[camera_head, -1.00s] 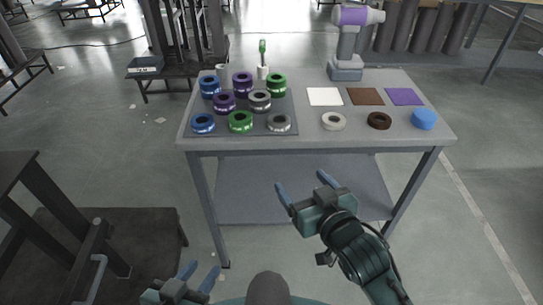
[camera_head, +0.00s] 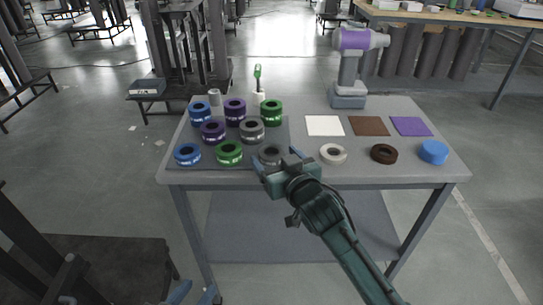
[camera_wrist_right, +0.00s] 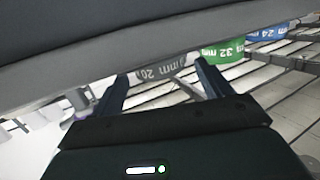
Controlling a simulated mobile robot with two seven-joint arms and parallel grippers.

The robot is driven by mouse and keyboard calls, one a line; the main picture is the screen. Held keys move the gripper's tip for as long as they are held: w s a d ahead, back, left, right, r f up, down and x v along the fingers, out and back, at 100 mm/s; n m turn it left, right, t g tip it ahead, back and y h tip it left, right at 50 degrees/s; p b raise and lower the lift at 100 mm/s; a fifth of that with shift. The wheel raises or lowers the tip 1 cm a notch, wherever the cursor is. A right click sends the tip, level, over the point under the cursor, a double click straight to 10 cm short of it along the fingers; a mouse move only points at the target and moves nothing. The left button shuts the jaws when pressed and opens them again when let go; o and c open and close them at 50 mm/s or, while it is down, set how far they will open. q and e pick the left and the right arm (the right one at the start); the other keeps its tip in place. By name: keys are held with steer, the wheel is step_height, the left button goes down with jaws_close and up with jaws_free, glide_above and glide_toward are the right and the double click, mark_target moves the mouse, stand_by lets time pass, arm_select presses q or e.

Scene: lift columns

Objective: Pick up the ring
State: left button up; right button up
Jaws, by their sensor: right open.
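Several blue, purple, green and grey rings sit on a dark mat (camera_head: 277,134) at the table's left. A grey ring (camera_head: 271,152) lies at the mat's front right corner. My right gripper (camera_head: 274,164) is open just in front of this ring, which partly hides behind it. In the right wrist view the grey ring (camera_wrist_right: 165,70), marked 20 mm, shows ahead between the finger tips; I cannot tell whether they touch it. My left gripper (camera_head: 194,295) is at the bottom edge, mostly cut off, fingers apart and empty.
The front green ring (camera_head: 229,152) is close beside the grey one. White (camera_head: 333,153), brown (camera_head: 383,153) and blue (camera_head: 433,152) round pieces lie to the right. A purple-and-grey device (camera_head: 350,65) stands at the back. The table's front edge (camera_head: 400,181) is below my right gripper.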

steer(key=shift+x, duration=0.9)
steer(key=shift+c, duration=0.2)
steer(key=c, duration=1.1)
